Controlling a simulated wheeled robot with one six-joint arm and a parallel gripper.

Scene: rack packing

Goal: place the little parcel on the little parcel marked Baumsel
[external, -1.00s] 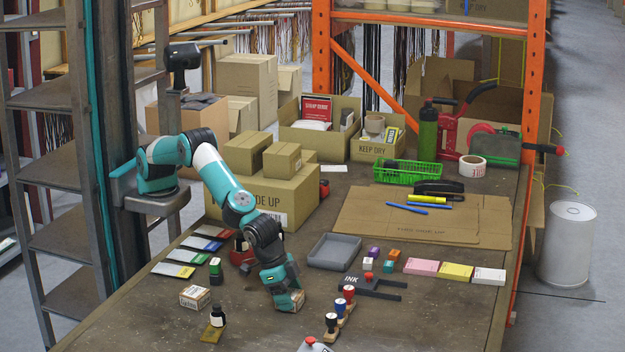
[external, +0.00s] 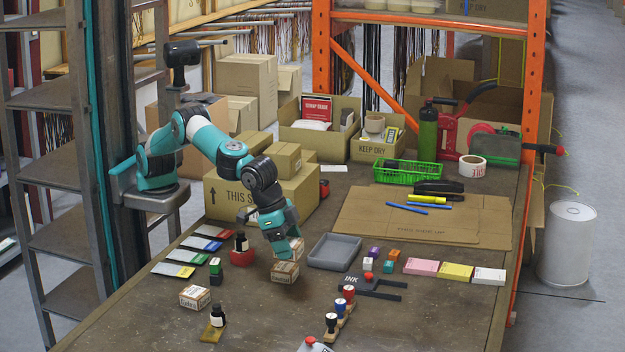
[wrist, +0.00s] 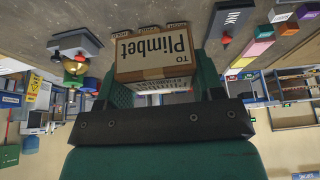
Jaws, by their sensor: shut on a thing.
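My gripper (external: 284,246) points down and is shut on a small cardboard parcel (external: 285,272), which seems held above the table. In the wrist view the held parcel (wrist: 157,47) shows a label reading "TO Plimbet", upside down, between the fingers (wrist: 160,82). Another little parcel (external: 195,297) of like size sits on the table to the left of my gripper. It bears printed writing too small to read for certain. My gripper and the held parcel are apart from it.
A grey tray (external: 334,252) lies right of my gripper. A red-based item (external: 241,257) and a green stamp (external: 215,271) stand to its left. A small bottle on a wooden block (external: 214,330) is in front of the left parcel. Wooden stamps (external: 340,308) stand front right. Large cartons (external: 290,200) are behind.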

